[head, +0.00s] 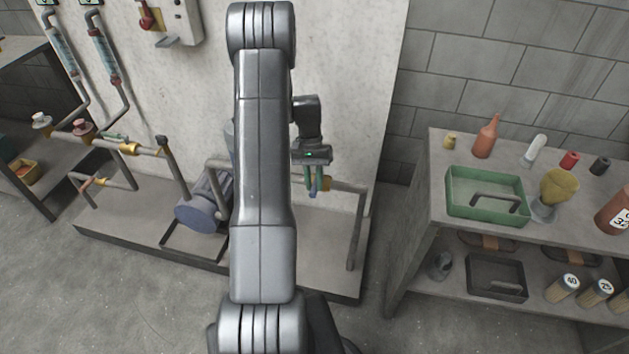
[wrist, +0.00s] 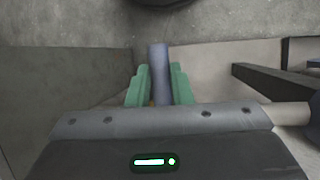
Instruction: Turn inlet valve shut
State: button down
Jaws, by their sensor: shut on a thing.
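My gripper (head: 318,188) is at the pipe on the right of the pump, with its green fingers pointing down. In the wrist view its two fingers (wrist: 159,88) are shut on a blue-grey valve lever (wrist: 159,62), one on each side. The lever stands out beyond the fingertips. The brass valve body (head: 331,185) shows just right of the fingers in the head view. A label naming this valve is not seen. Part of the pipe is hidden behind my arm.
A blue pump (head: 200,208) stands on the skid left of my arm. Left of it, another brass valve (head: 130,148) with a green lever sits on a pipe. A vertical pipe (head: 356,232) stands right of my gripper. A shelf with a green tray (head: 462,210) is at the right.

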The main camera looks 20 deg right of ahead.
jog(key=c, duration=1.3)
grip_release()
jog(key=v, duration=1.3)
jog(key=shift+w+r+p, duration=0.2)
jog(key=shift+r+p, duration=0.15)
jog(key=shift+p, duration=0.05)
jog(key=x, duration=1.4)
jog(key=shift+b, duration=0.4)
jog(key=shift+r, duration=0.1)
